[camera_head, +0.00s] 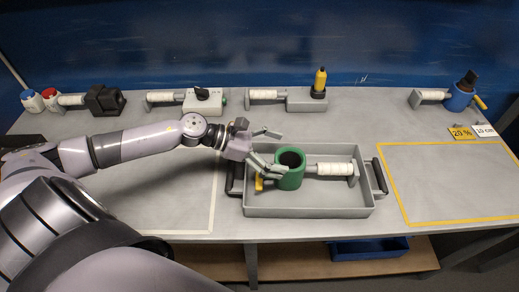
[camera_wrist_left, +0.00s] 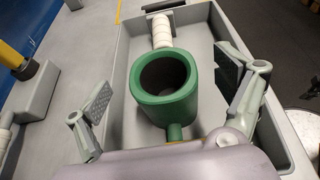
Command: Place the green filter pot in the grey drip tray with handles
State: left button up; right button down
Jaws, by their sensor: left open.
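The green filter pot (camera_head: 290,169) stands upright inside the grey drip tray (camera_head: 308,211), towards its left side. A white ribbed handle (camera_head: 328,169) extends from the pot to the right, and a yellow piece shows at its left. The tray has black handles at both ends. My left gripper (camera_head: 268,150) is open at the pot's left side. In the left wrist view the pot (camera_wrist_left: 165,88) lies between the spread fingers (camera_wrist_left: 168,105), with a gap on each side. My right gripper is in neither view.
A yellow-outlined area (camera_head: 450,185) at the right is empty. A blue crate (camera_head: 368,249) sits below the table.

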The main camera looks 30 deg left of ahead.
pick_arm(q)
jog(key=v, duration=0.4)
jog(key=shift+f, duration=0.1)
jog(key=shift+v, duration=1.15)
